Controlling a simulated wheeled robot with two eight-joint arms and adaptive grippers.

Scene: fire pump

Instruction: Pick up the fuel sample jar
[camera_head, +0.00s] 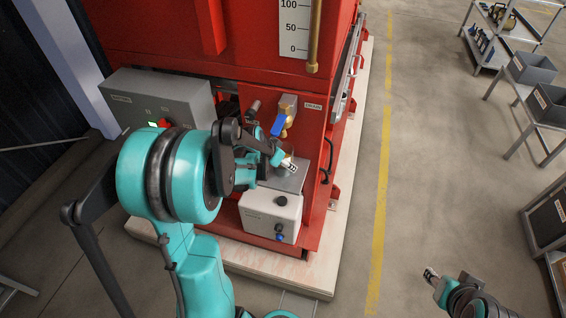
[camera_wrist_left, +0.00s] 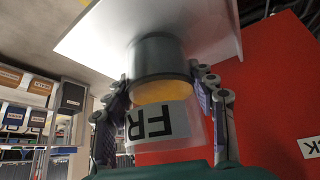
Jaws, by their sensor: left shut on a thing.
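The fuel sample jar (camera_wrist_left: 160,90) is a clear jar with a grey end, amber contents and a white label with black letters, seen in the left wrist view. My left gripper (camera_wrist_left: 165,105) has a finger on each side of it and is shut on it. The jar's grey end lies close to a pale flat plate; I cannot tell if they touch. In the head view, my left gripper (camera_head: 288,165) is by the red cabinet, above the white box, and hides the jar. My right gripper (camera_head: 432,275) is away at the lower right, its opening unclear.
A white box (camera_head: 271,216) stands at the red tank's (camera_head: 240,55) foot. A blue-handled brass valve (camera_head: 281,122) is just above my left gripper. A grey control box (camera_head: 158,98) is at left. Shelves with bins (camera_head: 533,68) stand at right, with clear floor between.

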